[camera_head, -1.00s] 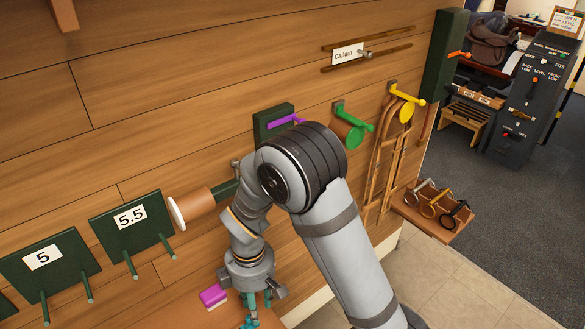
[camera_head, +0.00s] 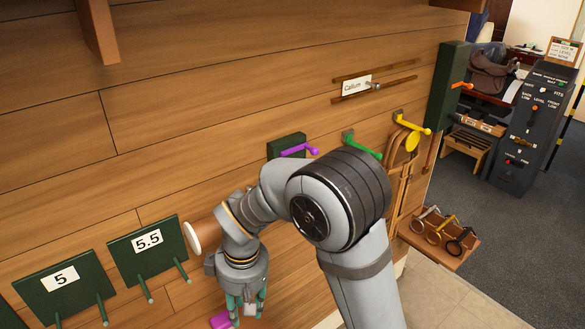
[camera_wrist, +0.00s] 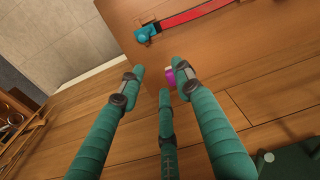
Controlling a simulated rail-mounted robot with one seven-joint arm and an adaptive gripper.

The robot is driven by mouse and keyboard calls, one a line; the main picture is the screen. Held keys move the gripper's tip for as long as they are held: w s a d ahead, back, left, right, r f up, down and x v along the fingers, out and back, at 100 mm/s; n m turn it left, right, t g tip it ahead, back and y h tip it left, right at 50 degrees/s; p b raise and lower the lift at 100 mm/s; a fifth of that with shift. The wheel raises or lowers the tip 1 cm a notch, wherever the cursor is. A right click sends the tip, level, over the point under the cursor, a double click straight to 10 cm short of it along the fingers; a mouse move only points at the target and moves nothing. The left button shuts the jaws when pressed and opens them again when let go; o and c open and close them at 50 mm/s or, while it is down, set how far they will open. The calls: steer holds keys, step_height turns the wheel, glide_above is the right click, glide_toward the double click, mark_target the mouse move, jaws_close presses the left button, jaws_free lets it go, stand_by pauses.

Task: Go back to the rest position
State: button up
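My gripper (camera_head: 244,300) hangs fingers-down in the lower middle of the head view, in front of the wooden wall and low near the bench. In the wrist view its teal fingers (camera_wrist: 160,76) are spread apart with nothing between them. A small purple-and-white block (camera_wrist: 170,78) lies on the wood beyond the fingertips, apart from them. The block also shows at the bottom edge of the head view (camera_head: 221,320), partly cut off. My arm hides part of the wall and the green-handled rack.
Green racks marked 5 (camera_head: 62,283) and 5.5 (camera_head: 149,246) have pegs sticking out at left. Purple (camera_head: 298,151), green (camera_head: 360,147) and yellow (camera_head: 411,125) hooks stick out behind my arm. A teal part (camera_wrist: 147,33) and red strip (camera_wrist: 195,16) lie on the bench.

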steer(key=shift+s+a+m, duration=0.15)
steer(key=shift+a+m, duration=0.15)
steer(key=shift+a, duration=0.05)
